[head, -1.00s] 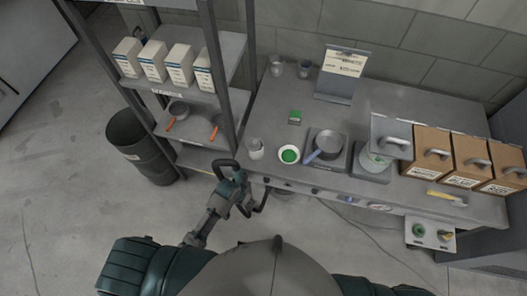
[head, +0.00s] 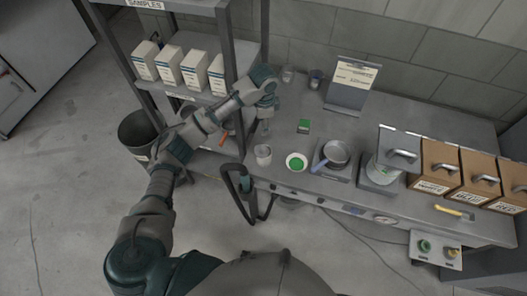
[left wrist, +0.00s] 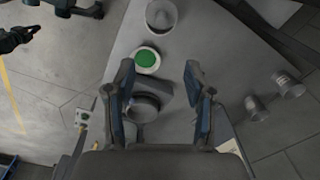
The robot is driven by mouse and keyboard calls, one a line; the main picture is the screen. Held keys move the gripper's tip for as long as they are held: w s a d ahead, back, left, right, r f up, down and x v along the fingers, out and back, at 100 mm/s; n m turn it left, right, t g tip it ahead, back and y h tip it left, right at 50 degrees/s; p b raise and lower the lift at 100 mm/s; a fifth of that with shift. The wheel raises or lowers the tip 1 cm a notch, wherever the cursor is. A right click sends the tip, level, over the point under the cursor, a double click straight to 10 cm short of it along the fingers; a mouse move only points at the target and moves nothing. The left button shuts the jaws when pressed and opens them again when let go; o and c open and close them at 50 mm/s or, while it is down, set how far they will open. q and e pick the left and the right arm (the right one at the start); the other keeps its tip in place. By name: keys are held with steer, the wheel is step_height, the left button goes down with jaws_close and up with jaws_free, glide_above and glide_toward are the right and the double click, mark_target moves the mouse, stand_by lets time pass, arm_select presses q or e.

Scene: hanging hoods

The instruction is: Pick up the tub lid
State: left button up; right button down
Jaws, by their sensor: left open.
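A round green lid with a white rim (head: 297,162) lies near the front edge of the counter, between a clear cup and a pan. I take it for the tub lid; whether it sits on a tub is hard to tell. It also shows in the left wrist view (left wrist: 147,59), ahead and between the fingers. My left gripper (head: 265,115) hangs over the left end of the counter, up and left of the lid. It is open and empty (left wrist: 159,64), apart from the lid. My right gripper is not visible.
A clear cup (head: 263,154) stands left of the lid, a pan (head: 336,153) right of it, and a small green block (head: 304,126) behind. A shelf post (head: 231,75) is close to my left arm. Boxes (head: 440,165) with handles stand at right.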

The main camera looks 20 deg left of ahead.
arm_select(q)
glide_above(263, 148)
step_height(263, 148, down, 11)
steer(key=shift+a+r+p, duration=0.1)
steer(key=shift+r+p, duration=0.1)
steer(key=shift+p, duration=0.2)
step_height(263, 148, down, 6)
steer(key=shift+w+f+p, duration=0.1)
steer(key=shift+f+p, duration=0.1)
steer(key=shift+p, duration=0.2)
steer(key=c, duration=0.9)
steer(key=shift+c, duration=0.5)
